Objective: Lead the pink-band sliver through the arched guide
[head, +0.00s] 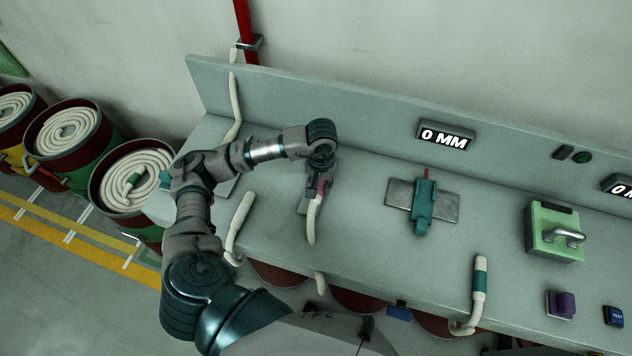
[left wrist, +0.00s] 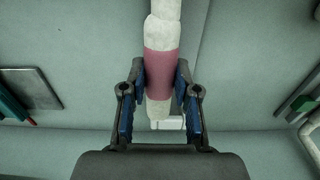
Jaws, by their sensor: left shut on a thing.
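The pink-band sliver (head: 312,222) is a thick cream rope with a pink band. My left gripper (head: 321,180) is shut on it at the band, over the bench; the rope hangs from the jaws toward the front edge. In the left wrist view the pink band (left wrist: 161,74) lies between the two blue-padded fingers of the left gripper (left wrist: 160,95), with a short pale end past it. A silver arch (head: 566,236) on a green block at the right is the only clear arch I see; I cannot tell if it is the guide. My right gripper is not in view.
A teal clamp (head: 424,208) sits on a metal plate mid-bench. A teal-banded sliver (head: 480,275) and another cream sliver (head: 239,220) lie at the front edge. A purple block (head: 561,304) is at the right. Drums of coiled sliver (head: 128,180) stand left. A back panel borders the bench.

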